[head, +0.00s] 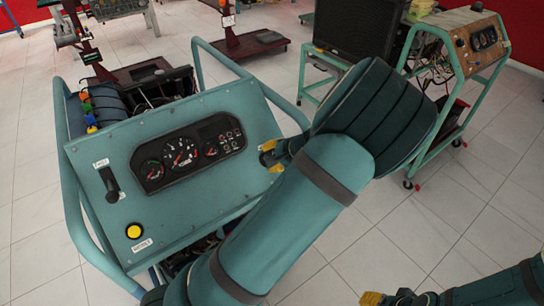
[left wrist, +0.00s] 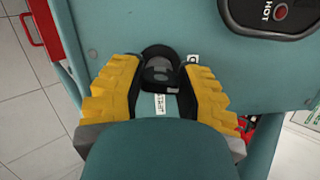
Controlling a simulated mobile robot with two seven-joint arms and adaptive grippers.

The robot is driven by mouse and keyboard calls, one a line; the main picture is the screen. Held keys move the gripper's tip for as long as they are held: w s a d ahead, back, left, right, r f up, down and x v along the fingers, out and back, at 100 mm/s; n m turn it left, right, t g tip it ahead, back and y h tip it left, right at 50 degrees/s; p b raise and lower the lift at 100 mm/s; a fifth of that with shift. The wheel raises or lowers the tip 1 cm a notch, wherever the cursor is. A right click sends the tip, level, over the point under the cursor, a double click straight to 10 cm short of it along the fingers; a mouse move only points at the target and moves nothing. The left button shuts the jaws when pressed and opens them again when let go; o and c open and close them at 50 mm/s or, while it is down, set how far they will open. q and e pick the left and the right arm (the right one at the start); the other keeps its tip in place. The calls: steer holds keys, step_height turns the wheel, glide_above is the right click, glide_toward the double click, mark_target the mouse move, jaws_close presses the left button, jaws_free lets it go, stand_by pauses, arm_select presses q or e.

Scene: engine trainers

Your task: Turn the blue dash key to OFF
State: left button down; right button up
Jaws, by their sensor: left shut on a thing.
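The engine trainer's teal dash panel (head: 215,195) fills the left middle of the head view. My left gripper (head: 268,154) is at the panel's right side, beside the gauge cluster (head: 185,155). In the left wrist view, my left gripper (left wrist: 162,75) has its yellow fingers on both sides of the dash key (left wrist: 160,72) and is shut on it. The key looks black and grey there, in a dark round mount; no blue shows, and its angle is unclear. In the head view the gripper hides it. My right gripper (head: 374,298) is at the bottom edge, mostly cut off.
A black lever (head: 109,184) and a yellow button (head: 134,231) are on the panel's left side. Teal frame tubes (head: 196,62) surround the trainer. Another trainer (head: 470,42) stands at the upper right. Tiled floor (head: 400,225) is clear at the right.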

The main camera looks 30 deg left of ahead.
arm_select(q)
steer(key=shift+n+h, duration=0.3)
steer(key=shift+n, duration=0.8)
steer(key=c, duration=0.6)
jaws_free()
steer(key=v, duration=1.2)
steer(key=shift+w, duration=0.15)
